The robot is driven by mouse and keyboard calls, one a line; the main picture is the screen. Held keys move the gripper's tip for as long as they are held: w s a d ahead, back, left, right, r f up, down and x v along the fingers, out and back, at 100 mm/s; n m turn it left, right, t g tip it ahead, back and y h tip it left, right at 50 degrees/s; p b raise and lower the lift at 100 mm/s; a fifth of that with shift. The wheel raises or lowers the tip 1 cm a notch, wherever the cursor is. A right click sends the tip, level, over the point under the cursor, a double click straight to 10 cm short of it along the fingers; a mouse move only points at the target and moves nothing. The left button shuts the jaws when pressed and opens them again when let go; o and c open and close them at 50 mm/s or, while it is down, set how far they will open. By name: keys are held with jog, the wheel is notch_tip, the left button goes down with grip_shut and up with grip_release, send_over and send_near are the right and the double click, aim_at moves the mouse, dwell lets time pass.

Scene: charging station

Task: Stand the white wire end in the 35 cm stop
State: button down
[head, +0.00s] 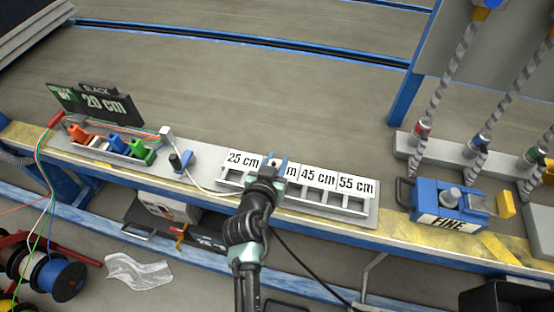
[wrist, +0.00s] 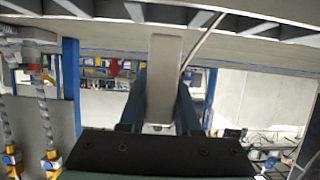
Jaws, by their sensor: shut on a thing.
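The stop rack (head: 330,208) is a grey frame with open slots under white labels on the bench. The 25 cm, 45 cm and 55 cm labels are readable. My gripper (head: 274,165) covers most of the label between 25 cm and 45 cm, where only an "m" shows. In the wrist view my gripper (wrist: 161,110) has its blue fingers on both sides of a pale, upright block, the white wire end (wrist: 165,70). The white wire (head: 205,189) runs from the left to my gripper. Whether the end sits in a slot is hidden.
A white block (head: 166,132) and a blue-and-black clamp (head: 181,161) stand left of the rack. A blue FINE box (head: 448,204) stands right of the rack.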

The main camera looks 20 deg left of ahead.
jog(key=shift+f+b, duration=2)
jog(key=c, duration=0.5)
grip_release()
jog(key=shift+s, duration=0.1)
jog(key=p+v, duration=0.3)
jog(key=v, duration=0.9)
jog(key=shift+s+r, duration=0.25)
jog(key=shift+s, duration=0.1)
